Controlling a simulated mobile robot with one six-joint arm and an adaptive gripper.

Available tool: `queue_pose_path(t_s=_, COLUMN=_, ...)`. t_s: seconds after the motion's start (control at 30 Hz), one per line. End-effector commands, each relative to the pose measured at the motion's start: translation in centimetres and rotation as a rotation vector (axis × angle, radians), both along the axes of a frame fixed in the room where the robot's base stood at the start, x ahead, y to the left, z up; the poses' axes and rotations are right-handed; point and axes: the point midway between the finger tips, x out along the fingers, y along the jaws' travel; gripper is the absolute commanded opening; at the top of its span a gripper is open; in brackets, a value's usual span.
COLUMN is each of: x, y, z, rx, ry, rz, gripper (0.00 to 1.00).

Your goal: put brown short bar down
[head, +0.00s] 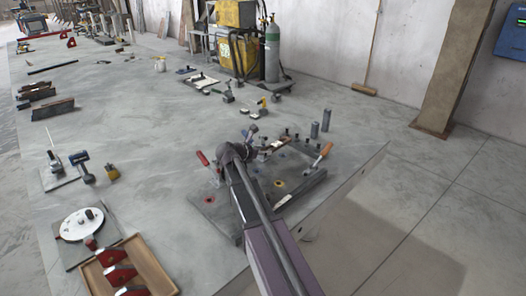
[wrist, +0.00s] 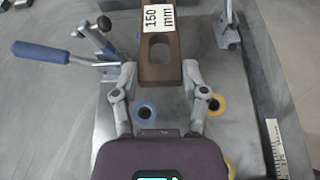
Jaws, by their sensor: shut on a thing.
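The brown short bar (wrist: 160,74) carries a white label reading "150 mm" and has a slot through it. It points away from me in the wrist view, and its far end is cut off by the top edge. My gripper (wrist: 160,82) is shut on its near end, one finger on each side. In the head view my gripper (head: 237,152) is above the dark fixture plate (head: 222,207), and my arm covers part of that plate. I cannot tell whether the bar touches anything beneath it.
The plate has ringed holes, one blue (wrist: 146,110) and one yellow (wrist: 213,104). A blue-handled clamp (wrist: 42,53) is left of the bar. A red-handled clamp (head: 203,158), an orange-handled clamp (head: 322,154) and grey cylinders (head: 326,120) stand around the plate. A wooden tray (head: 163,279) lies lower left.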

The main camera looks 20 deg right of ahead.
Motion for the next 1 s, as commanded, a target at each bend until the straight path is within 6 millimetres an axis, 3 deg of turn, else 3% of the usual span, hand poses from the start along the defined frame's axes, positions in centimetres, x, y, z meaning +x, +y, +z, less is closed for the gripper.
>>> queue_pose_path(t_s=0.57, x=0.0, y=0.0, z=0.4, rx=-0.002, ry=0.000, rz=0.000, gripper=0.00)
queue_pose_path(t_s=0.77, x=0.0, y=0.0, z=2.0, rx=-0.002, ry=0.000, rz=0.000, gripper=0.00)
queue_pose_path(t_s=1.0, x=0.0, y=0.0, z=5.3, rx=-0.002, ry=0.000, rz=0.000, gripper=0.00)
